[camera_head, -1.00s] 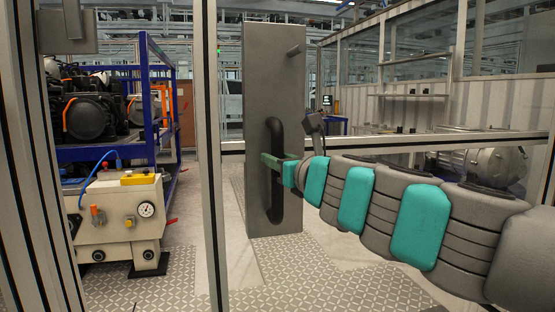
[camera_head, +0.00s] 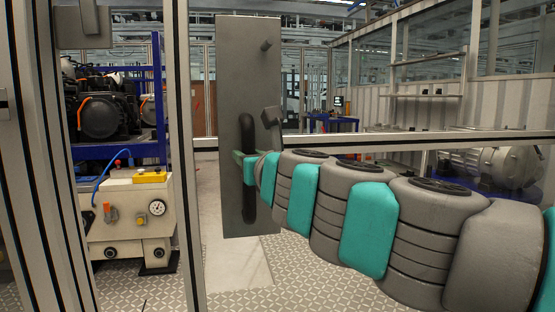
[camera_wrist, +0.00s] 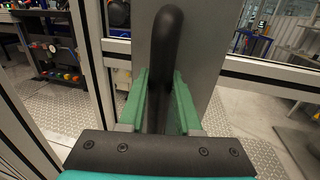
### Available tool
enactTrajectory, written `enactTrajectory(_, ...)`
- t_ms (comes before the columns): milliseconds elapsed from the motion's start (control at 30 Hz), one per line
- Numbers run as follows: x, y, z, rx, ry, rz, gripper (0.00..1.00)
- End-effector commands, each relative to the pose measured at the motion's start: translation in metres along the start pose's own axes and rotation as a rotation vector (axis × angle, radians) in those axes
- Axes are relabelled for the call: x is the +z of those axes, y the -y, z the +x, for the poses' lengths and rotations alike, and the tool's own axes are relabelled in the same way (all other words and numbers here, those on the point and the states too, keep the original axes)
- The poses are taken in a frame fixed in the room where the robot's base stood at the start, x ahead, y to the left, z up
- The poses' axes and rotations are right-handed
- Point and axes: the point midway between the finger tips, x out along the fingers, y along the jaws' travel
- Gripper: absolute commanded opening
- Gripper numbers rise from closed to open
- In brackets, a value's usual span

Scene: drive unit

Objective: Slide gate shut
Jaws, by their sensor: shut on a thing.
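The gate shows as a tall grey panel (camera_head: 228,85) with aluminium frame posts (camera_head: 186,120) around it. A black vertical handle (camera_head: 248,205) stands on the panel. My gripper (camera_head: 240,166) has its green fingers at the middle of the handle, and my arm reaches in from the right. In the wrist view the handle (camera_wrist: 165,40) runs down between the two green fingers (camera_wrist: 160,105), which are shut on it. The lower part of the handle is hidden by the gripper body there.
A cream machine unit (camera_head: 125,215) with a gauge stands at the left, before a blue rack (camera_head: 120,152) of dark engines. A frame rail (camera_head: 400,138) crosses behind my arm. Patterned floor (camera_head: 245,298) is clear below the panel.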

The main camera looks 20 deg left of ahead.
Motion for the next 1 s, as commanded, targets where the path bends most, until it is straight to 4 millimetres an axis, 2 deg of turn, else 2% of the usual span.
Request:
enactTrajectory(33,-0.003,-0.019,0.003,0.013,-0.002,-0.005,0.00)
enactTrajectory(600,-0.002,-0.173,0.033,0.010,-0.003,-0.004,0.00)
enactTrajectory(800,-0.001,-0.204,0.040,0.005,-0.002,-0.001,0.00)
enactTrajectory(1000,-0.003,-0.219,0.043,0.004,-0.004,-0.002,0.00)
